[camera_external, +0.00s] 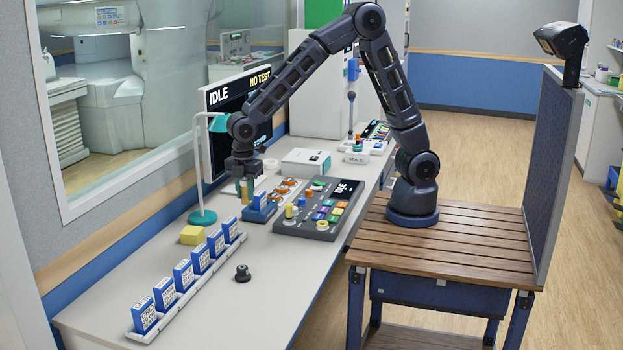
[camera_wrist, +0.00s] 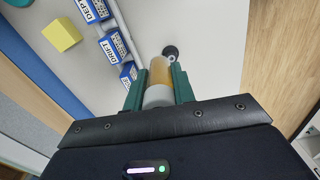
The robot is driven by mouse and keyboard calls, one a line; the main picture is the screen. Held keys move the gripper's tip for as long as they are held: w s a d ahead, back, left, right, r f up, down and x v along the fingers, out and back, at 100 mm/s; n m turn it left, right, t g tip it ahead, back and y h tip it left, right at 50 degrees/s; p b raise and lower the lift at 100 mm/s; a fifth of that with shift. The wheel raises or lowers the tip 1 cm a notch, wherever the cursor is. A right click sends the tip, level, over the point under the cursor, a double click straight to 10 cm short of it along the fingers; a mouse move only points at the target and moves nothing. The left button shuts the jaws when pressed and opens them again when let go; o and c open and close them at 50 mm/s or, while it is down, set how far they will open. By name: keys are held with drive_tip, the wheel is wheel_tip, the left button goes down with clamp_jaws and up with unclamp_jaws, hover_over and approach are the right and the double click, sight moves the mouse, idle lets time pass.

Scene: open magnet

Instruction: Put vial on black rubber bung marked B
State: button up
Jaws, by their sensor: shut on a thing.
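My gripper (camera_wrist: 156,84) is shut on a vial (camera_wrist: 160,72) with amber contents and a pale end. In the external view my gripper (camera_external: 244,190) points down above the bench, behind a blue holder. The vial is barely visible there. A black rubber bung (camera_external: 242,273) stands alone on the bench in front of the row of blue cards, apart from my gripper. In the wrist view the bung (camera_wrist: 171,50) shows just beyond the vial's far end. No letter on it can be read.
Several blue labelled cards (camera_external: 183,275) stand in a white rail left of the bung. A yellow block (camera_external: 192,235), a teal stand (camera_external: 202,217), a blue holder (camera_external: 259,211) and a button panel (camera_external: 318,208) are near my gripper. The bench right of the bung is clear.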

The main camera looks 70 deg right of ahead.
drive_tip(key=r, duration=0.1)
hover_over(242, 267)
drive_tip(key=shift+n, duration=0.4)
wheel_tip(242, 267, down, 19)
drive_tip(key=shift+f, duration=0.15)
drive_tip(key=shift+f, duration=0.15)
drive_tip(key=o, duration=1)
wheel_tip(242, 267, up, 12)
drive_tip(key=shift+r, duration=0.15)
drive_tip(key=shift+r, duration=0.1)
